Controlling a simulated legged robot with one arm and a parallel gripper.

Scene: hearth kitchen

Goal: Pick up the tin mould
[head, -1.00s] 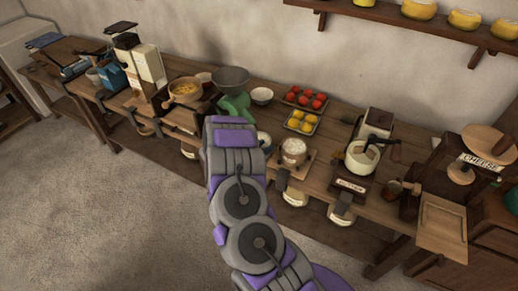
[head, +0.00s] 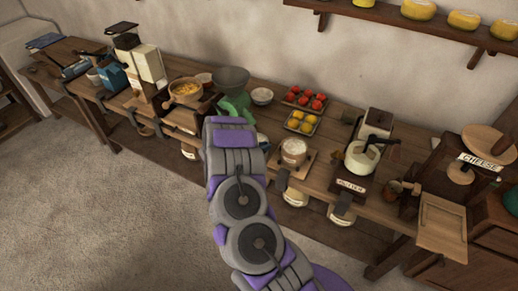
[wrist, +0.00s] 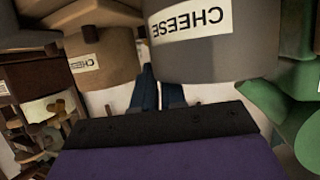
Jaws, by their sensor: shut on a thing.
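The tin mould (wrist: 208,50) is a plain grey, round-sided vessel with a white CHEESE label, upside down in the wrist view. It fills the top middle, close to the camera. My gripper (wrist: 160,95) shows its dark blue fingers just beside and partly behind the mould, and is shut on it. The exact contact is hidden by the mould and the dark gripper body. In the head view my arm hides the gripper, and I cannot make out the mould there.
A green appliance (head: 235,104) stands close by and also fills the wrist view's right edge (wrist: 290,110). A tan vessel labelled CHEESE (wrist: 105,58) is at left. The bench holds tomatoes (head: 304,99), lemons (head: 301,122) and a cheese press (head: 440,222) at right. Open floor lies in front.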

